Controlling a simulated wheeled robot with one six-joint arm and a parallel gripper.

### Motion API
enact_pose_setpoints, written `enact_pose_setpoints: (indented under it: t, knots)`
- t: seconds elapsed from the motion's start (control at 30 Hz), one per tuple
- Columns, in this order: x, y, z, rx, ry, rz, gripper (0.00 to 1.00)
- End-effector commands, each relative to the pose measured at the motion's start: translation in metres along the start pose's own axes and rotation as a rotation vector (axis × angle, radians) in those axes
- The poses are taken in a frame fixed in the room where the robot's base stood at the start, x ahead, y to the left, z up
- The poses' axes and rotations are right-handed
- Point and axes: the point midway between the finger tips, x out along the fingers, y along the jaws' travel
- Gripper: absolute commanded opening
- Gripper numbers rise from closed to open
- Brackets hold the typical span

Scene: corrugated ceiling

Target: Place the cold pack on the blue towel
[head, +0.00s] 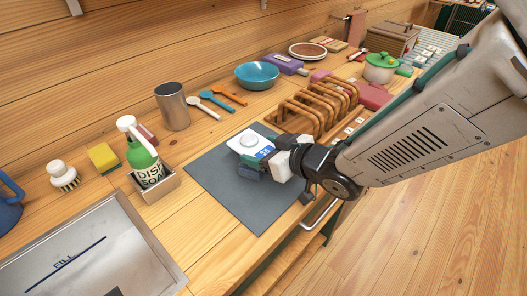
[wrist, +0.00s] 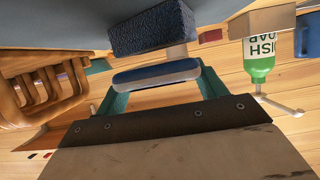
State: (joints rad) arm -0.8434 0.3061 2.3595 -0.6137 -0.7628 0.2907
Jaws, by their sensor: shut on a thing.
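The cold pack, white with a blue patch (head: 264,153), is at the end of my gripper (head: 270,160) in the head view. In the wrist view its blue-and-white edge (wrist: 155,74) lies between the teal fingers of my gripper (wrist: 160,85), which are shut on it. The blue towel, a thick dark blue folded block (head: 249,173), lies on the grey mat, partly hidden by my gripper. In the wrist view the towel (wrist: 150,28) shows just beyond the cold pack, and a gap is visible between them.
The dark grey mat (head: 225,195) lies on the wooden counter. A green soap bottle (head: 143,160) stands left of it in a small holder. A wooden rack (head: 310,105) stands behind right, with a blue bowl (head: 257,76) farther back. A sink (head: 85,255) is front left.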

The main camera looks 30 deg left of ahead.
Motion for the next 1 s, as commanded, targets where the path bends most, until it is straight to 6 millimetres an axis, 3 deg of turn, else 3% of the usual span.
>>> enact_pose_setpoints:
  t: [0.1, 0.43, 0.47, 0.53, 0.87, 1.0]
  knots:
    - [0.005, 0.000, 0.011, -0.001, 0.001, -0.001, 0.45]
    - [0.006, -0.001, 0.014, -0.001, 0.001, -0.001, 0.45]
    - [0.007, -0.001, 0.014, -0.001, 0.001, -0.001, 0.73]
    - [0.006, 0.000, 0.014, -0.001, 0.001, -0.001, 0.92]
    - [0.005, 0.000, 0.011, -0.002, 0.003, 0.000, 0.92]
    - [-0.007, -0.002, 0.009, -0.004, 0.003, -0.005, 0.92]
